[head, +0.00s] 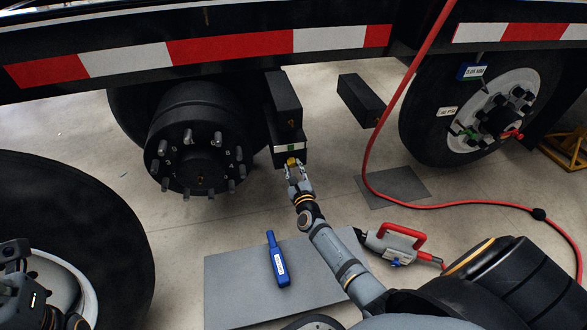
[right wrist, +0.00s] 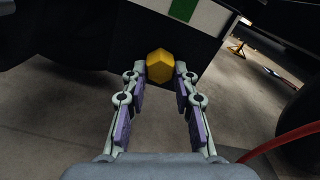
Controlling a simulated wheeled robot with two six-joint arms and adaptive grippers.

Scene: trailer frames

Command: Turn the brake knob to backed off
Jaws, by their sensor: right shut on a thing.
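The brake knob (head: 291,162) is a small yellow knob on the front of a black box (head: 290,140) under the trailer, right of the bare wheel hub. In the right wrist view the knob (right wrist: 160,67) has a faceted, hexagonal face. A white label with a green patch (right wrist: 196,14) sits just above it. My right gripper (head: 295,168) is shut on the knob, one finger on each side; it also shows in the right wrist view (right wrist: 160,72). My left gripper (head: 40,300) is partly visible at the lower left, away from the knob; its fingertips are unclear.
A bare hub with studs (head: 200,150) is left of the box. A loose tyre (head: 70,220) stands at left, a mounted wheel (head: 480,105) at right. A blue tool (head: 277,260) lies on a grey mat (head: 235,285). A red hose (head: 385,120) hangs at right near a grey-red tool (head: 395,240).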

